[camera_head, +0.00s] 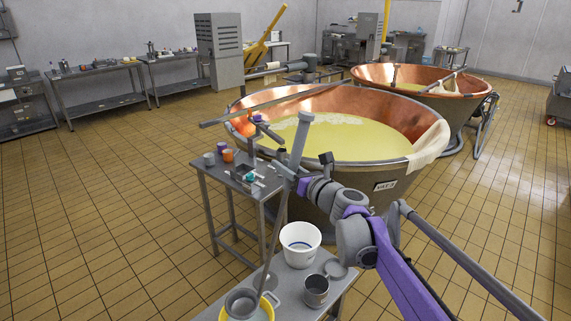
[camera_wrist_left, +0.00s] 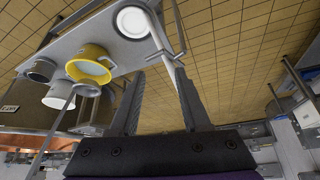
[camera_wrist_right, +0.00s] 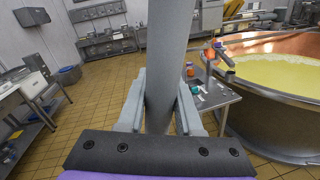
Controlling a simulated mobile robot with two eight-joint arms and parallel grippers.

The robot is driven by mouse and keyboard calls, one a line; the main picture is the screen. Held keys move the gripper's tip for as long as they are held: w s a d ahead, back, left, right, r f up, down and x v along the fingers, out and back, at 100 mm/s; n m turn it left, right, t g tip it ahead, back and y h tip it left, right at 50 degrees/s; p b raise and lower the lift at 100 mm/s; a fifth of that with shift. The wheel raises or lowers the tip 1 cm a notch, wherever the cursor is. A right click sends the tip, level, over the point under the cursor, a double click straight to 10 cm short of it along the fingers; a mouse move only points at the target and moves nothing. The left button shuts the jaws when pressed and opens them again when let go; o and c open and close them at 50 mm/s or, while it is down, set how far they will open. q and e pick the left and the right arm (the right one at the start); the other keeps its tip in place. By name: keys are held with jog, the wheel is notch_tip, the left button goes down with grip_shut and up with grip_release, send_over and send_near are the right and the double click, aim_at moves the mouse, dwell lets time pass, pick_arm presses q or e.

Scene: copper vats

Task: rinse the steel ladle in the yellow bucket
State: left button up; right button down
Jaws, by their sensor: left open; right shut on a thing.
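My right gripper (camera_head: 292,180) is shut on the long grey handle of the steel ladle (camera_head: 297,140). The handle stands steeply, and it also fills the space between the fingers in the right wrist view (camera_wrist_right: 166,70). The ladle's round bowl (camera_head: 241,303) is low, at the yellow bucket (camera_head: 272,298), which is cut by the head view's lower edge. In the left wrist view the bowl (camera_wrist_left: 87,90) overlaps the rim of the yellow bucket (camera_wrist_left: 91,53); I cannot tell its exact depth. My left gripper (camera_wrist_left: 160,75) is open and empty, outside the head view.
A white bucket (camera_head: 300,246) and a steel pot (camera_head: 316,291) stand beside the yellow bucket on a steel table. A small table (camera_head: 212,178) with cups and tools stands behind. A large copper vat (camera_head: 340,105) of yellow liquid stands beyond. The tiled floor at left is clear.

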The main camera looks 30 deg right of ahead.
pick_arm(q)
notch_tip(320, 180, down, 9)
jog(key=s+b, duration=0.2)
jog(key=b, duration=0.5)
jog(key=shift+s+f+g, duration=0.2)
jog(key=shift+s+g, duration=0.1)
pick_arm(e)
notch_tip(320, 180, down, 14)
jog(key=shift+f, duration=0.25)
pick_arm(q)
jog(key=shift+w+r+p, duration=0.1)
jog(key=shift+r+p, duration=0.35)
jog(key=shift+r, duration=0.15)
pick_arm(e)
jog(key=shift+s, duration=0.65)
dwell(1.4)
